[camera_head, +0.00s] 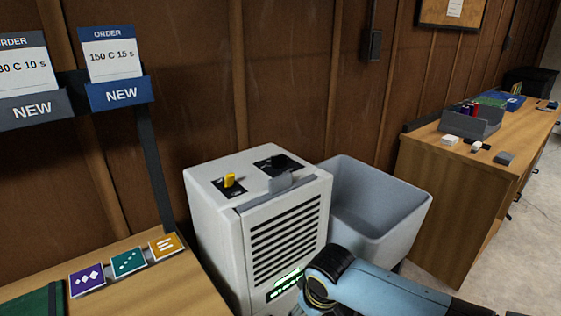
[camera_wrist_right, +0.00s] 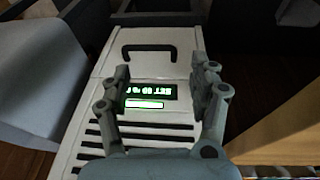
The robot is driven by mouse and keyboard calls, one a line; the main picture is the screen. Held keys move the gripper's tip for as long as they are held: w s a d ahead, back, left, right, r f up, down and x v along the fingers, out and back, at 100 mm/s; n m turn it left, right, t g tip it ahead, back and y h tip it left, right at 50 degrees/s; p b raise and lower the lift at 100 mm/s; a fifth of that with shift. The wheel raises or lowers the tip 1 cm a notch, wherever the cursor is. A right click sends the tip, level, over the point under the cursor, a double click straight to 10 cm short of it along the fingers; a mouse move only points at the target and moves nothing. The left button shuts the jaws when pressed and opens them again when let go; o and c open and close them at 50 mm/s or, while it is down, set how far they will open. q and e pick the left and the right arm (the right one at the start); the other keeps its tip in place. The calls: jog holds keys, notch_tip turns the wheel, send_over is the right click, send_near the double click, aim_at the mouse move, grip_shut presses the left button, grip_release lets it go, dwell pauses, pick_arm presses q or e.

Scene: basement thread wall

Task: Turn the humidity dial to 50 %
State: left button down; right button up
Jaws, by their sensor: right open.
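The white humidity unit (camera_head: 215,235) stands in the middle of the head view. A yellow knob (camera_head: 229,181) stands upright on a black panel on its top, and a second black panel (camera_head: 279,163) lies to the right; its markings are too small to read. A lit green display (camera_head: 288,282) is low on the front, and the right wrist view shows it inverted (camera_wrist_right: 150,92), its reading unclear. My right gripper (camera_wrist_right: 160,85) is open and empty, its fingers either side of the display. The yellow knob does not show in that view. My left gripper is out of view.
A grey bin (camera_head: 385,235) stands right of the unit. A wooden desk (camera_head: 440,190) with small items is farther right. Colored cards (camera_head: 128,262) lie on a wooden surface at lower left. The wood wall (camera_head: 190,90) rises close behind the unit.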

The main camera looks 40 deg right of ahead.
jog(key=w+r+t+p, duration=0.1)
jog(key=w+r+p, duration=0.15)
jog(key=r, duration=0.75)
jog(key=w+r+p, duration=0.2)
jog(key=w+r, duration=0.2)
jog(key=r, duration=0.7)
jog(key=m+h, duration=0.1)
jog(key=m, duration=0.5)
send_near(279, 158)
jog(key=x, duration=0.8)
jog(key=shift+f+p, duration=0.2)
jog(key=shift+p, duration=0.15)
jog(key=shift+c, duration=0.3)
jog(key=c, duration=1.1)
